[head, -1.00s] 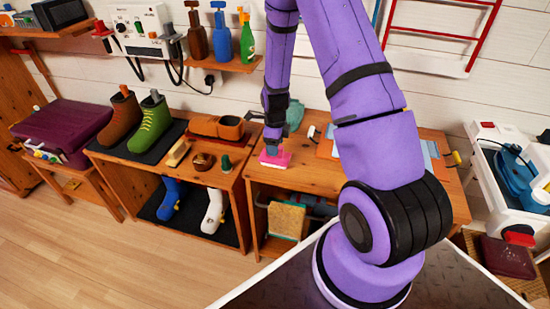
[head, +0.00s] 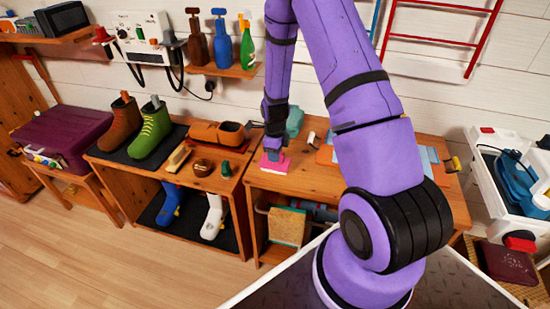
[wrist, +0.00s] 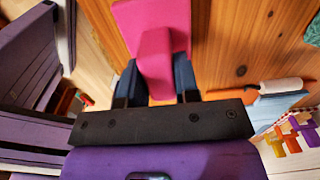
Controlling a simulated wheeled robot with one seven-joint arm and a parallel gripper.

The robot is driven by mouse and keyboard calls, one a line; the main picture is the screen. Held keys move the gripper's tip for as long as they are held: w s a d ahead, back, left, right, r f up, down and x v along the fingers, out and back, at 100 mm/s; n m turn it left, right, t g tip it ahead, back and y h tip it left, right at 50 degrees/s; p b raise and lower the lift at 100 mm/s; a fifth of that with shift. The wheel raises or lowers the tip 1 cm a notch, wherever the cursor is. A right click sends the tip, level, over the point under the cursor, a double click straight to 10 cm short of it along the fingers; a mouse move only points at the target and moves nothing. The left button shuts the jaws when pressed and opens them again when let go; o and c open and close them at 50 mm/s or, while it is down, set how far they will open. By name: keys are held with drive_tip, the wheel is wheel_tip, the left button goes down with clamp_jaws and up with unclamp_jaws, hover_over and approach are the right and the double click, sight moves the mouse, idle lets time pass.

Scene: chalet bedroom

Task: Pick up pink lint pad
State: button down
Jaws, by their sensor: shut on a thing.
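The pink lint pad (head: 274,164) is at the left front part of the wooden table on the right. In the wrist view the pad (wrist: 153,40) shows a flat pink plate and a raised pink grip. My gripper (head: 273,150) points down from above and is shut on the pad's raised grip. In the wrist view my gripper's dark fingers (wrist: 157,78) sit on both sides of that grip. I cannot tell whether the pad's underside touches the tabletop.
A teal object (head: 294,122) stands behind my gripper. To the left, a shoe bench (head: 225,182) carries boots, orange shoes and brushes. Folded cloths (head: 350,152) lie on the table to the right. A sponge-like block (head: 286,224) is on the shelf below.

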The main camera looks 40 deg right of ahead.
wheel_tip(320, 180, up, 10)
drive_tip(key=shift+f, duration=0.1)
idle(0.4)
